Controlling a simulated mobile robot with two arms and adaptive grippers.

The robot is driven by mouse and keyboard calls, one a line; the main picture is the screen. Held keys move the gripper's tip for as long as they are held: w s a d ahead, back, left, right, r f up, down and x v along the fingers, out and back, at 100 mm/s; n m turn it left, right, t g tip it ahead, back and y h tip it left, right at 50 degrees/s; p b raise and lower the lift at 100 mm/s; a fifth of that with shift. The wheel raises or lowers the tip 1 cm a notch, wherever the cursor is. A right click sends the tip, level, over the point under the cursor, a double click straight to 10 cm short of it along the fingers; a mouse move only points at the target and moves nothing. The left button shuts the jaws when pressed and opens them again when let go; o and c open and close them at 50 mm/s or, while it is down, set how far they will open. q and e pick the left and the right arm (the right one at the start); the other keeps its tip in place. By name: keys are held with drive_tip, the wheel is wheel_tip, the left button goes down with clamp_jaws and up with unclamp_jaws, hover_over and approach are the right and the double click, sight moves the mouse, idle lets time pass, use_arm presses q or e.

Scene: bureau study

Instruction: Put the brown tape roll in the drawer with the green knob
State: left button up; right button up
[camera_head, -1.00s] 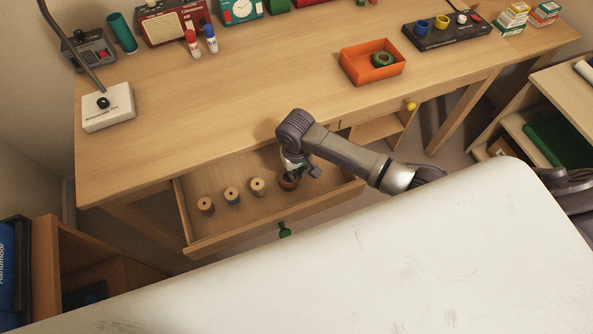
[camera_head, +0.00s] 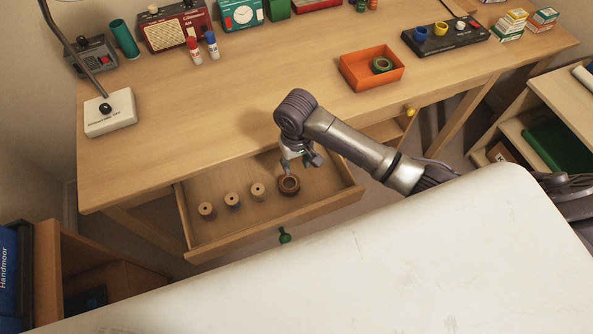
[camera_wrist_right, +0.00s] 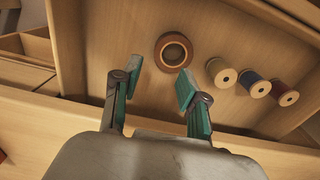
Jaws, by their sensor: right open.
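The brown tape roll (camera_head: 289,185) lies flat in the open drawer (camera_head: 270,219) with the green knob (camera_head: 285,236). It also shows in the right wrist view (camera_wrist_right: 173,52), resting on the drawer floor beyond my fingertips. My right gripper (camera_head: 297,165) is just above and behind the roll in the head view. In the right wrist view my right gripper (camera_wrist_right: 157,84) has its two teal-padded fingers apart with nothing between them. The roll is clear of both fingers. My left gripper is not in view.
Several thread spools stand in a row in the same drawer, including one with blue thread (camera_head: 232,200). Another drawer with a yellow knob (camera_head: 410,111) is open to the right.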

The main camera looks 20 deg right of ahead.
wheel_tip(320, 180, up, 4)
drive_tip(key=shift+f, duration=0.1)
idle(0.6)
